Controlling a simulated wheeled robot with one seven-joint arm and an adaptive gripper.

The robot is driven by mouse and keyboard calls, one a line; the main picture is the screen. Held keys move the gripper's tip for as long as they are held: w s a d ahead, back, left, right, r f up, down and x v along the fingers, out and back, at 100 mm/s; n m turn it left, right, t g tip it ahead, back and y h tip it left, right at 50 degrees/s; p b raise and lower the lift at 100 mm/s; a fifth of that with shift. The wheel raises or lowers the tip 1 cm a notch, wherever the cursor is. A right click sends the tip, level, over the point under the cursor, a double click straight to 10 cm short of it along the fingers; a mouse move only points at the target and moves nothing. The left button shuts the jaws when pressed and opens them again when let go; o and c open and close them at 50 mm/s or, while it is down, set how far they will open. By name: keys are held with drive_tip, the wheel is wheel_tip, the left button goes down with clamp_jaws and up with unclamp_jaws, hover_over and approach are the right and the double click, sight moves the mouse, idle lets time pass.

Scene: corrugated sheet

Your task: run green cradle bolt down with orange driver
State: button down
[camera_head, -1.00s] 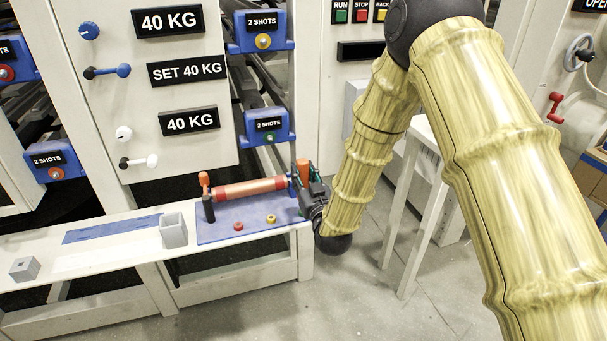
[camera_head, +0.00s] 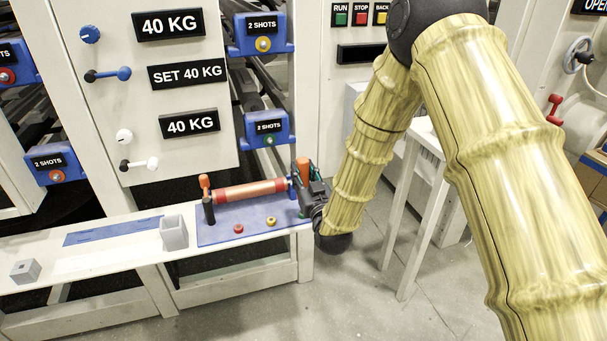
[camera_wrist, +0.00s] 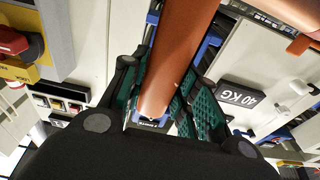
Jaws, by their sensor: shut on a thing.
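The orange driver (camera_head: 303,168) stands roughly upright at the right end of the bench, and my gripper (camera_head: 308,192) is shut on it. In the wrist view the orange driver (camera_wrist: 178,45) runs between the green-padded fingers of my gripper (camera_wrist: 160,98). Its lower end is hard to make out. The green cradle bolt (camera_head: 269,141) shows on the blue cradle (camera_head: 280,124) at the lower right of the rack, under a "2 SHOTS" label. My gripper is below and right of that cradle in the head view, apart from it.
A copper-coloured roller (camera_head: 250,190) lies over a blue mat (camera_head: 215,234), near a second orange-topped piece (camera_head: 204,183). Small red (camera_head: 238,229) and yellow (camera_head: 271,221) pieces sit on the mat. A grey open box (camera_head: 174,232) stands left of it. Other cradles carry yellow and red bolts.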

sight(304, 160)
drive_tip(key=shift+r+p, duration=1.55)
drive_tip(key=shift+r, duration=1.5)
drive_tip(key=shift+f, duration=0.1)
